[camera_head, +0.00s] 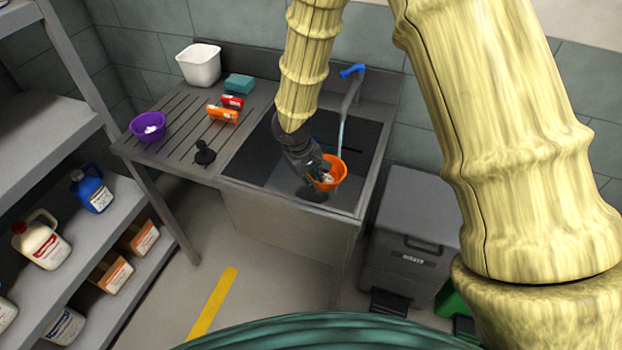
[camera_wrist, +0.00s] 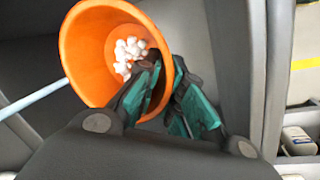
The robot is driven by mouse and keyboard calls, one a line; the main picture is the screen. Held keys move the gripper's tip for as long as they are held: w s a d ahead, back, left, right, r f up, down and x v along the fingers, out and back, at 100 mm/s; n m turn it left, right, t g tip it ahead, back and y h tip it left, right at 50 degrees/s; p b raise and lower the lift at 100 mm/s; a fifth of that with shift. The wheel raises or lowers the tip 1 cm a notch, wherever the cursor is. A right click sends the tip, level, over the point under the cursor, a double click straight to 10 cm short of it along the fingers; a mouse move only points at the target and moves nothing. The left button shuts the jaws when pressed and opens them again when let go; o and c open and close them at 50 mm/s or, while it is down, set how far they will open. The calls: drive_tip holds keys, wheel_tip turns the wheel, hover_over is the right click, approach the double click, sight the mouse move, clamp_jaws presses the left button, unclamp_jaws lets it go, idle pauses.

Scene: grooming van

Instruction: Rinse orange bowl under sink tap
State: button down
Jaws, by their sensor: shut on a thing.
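The orange bowl (camera_head: 339,174) is inside the sink basin (camera_head: 262,160), below the tap (camera_head: 352,92). My gripper (camera_head: 318,172) is shut on the bowl's rim and holds it tilted. In the wrist view the gripper's green-padded fingers (camera_wrist: 168,88) pinch the rim of the bowl (camera_wrist: 84,55). Several small white lumps (camera_wrist: 128,52) lie in the bowl. A pale blue stream (camera_head: 341,135) runs down from the tap to the bowl. In the wrist view the stream (camera_wrist: 35,98) meets the bowl's outline; whether it enters the bowl I cannot tell.
The ribbed drainboard left of the sink holds a purple bowl (camera_head: 148,126) with white bits, a white tub (camera_head: 199,64), a teal block (camera_head: 239,84), red and orange packets (camera_head: 222,114) and a black plunger-like item (camera_head: 204,153). A grey bin (camera_head: 407,240) stands right of the sink.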

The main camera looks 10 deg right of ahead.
drive_tip(key=shift+w+d+f+p, duration=0.2)
drive_tip(key=shift+w+d, duration=0.15)
drive_tip(key=shift+w, duration=0.2)
drive_tip(key=shift+w+d+f+p, duration=0.2)
drive_tip(key=shift+w+d, duration=0.1)
drive_tip(key=shift+w, duration=0.2)
drive_tip(key=shift+w+d+r, duration=0.2)
drive_tip(key=shift+w+d, duration=0.15)
drive_tip(key=shift+w, duration=0.15)
drive_tip(key=w+d+p, duration=0.2)
drive_tip(key=w+d, duration=0.3)
drive_tip(key=w, duration=0.2)
drive_tip(key=shift+w+a+f, duration=0.15)
drive_tip(key=shift+w+a, duration=0.3)
drive_tip(key=shift+a, duration=0.1)
drive_tip(key=shift+s+d, duration=0.35)
drive_tip(key=shift+d, duration=0.15)
idle(0.5)
drive_tip(key=shift+s+a, duration=1.05)
drive_tip(key=shift+s, duration=0.45)
drive_tip(key=shift+s+a, duration=1)
drive_tip(key=shift+s, duration=0.55)
drive_tip(key=shift+s+a, duration=1.05)
drive_tip(key=shift+s, duration=0.45)
